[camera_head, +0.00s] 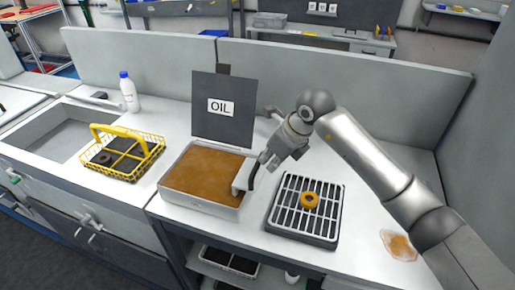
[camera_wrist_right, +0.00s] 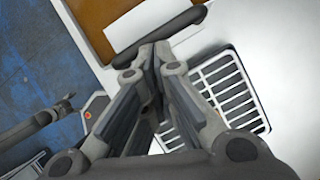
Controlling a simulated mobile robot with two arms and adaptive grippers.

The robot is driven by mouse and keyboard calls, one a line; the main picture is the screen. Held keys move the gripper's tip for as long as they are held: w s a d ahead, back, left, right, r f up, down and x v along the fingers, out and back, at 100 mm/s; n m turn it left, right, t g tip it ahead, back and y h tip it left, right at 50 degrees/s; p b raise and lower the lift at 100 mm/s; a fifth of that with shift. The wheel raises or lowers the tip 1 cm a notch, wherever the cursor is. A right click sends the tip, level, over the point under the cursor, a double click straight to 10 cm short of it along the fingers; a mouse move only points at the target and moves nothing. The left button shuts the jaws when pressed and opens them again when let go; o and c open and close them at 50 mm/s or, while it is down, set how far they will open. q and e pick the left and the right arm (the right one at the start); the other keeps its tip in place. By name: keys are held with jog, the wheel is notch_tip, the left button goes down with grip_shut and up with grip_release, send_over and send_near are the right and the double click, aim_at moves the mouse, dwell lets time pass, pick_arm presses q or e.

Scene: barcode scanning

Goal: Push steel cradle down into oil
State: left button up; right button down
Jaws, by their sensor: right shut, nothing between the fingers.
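The oil bath (camera_head: 171,193) is an open metal tray full of brown oil (camera_head: 205,168), with a raised dark lid (camera_head: 221,122) marked "OIL". At its right end a dark handle (camera_head: 252,177) stands beside a pale metal plate (camera_head: 240,180), probably the steel cradle. The rest of the cradle cannot be made out. My right gripper (camera_head: 266,160) is shut and empty, just above the handle. In the right wrist view its fingertips (camera_wrist_right: 160,48) meet close by the dark handle (camera_wrist_right: 158,36); whether they touch is unclear. My left gripper is out of view.
A slatted rack (camera_head: 283,205) with an orange ring (camera_head: 309,199) stands right of the bath. A yellow wire basket (camera_head: 139,168) and a white bottle (camera_head: 129,94) stand left, by a sink (camera_head: 62,136). An orange-brown stain (camera_head: 399,245) marks the counter at right.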

jog(key=v, duration=1.2)
dwell(0.6)
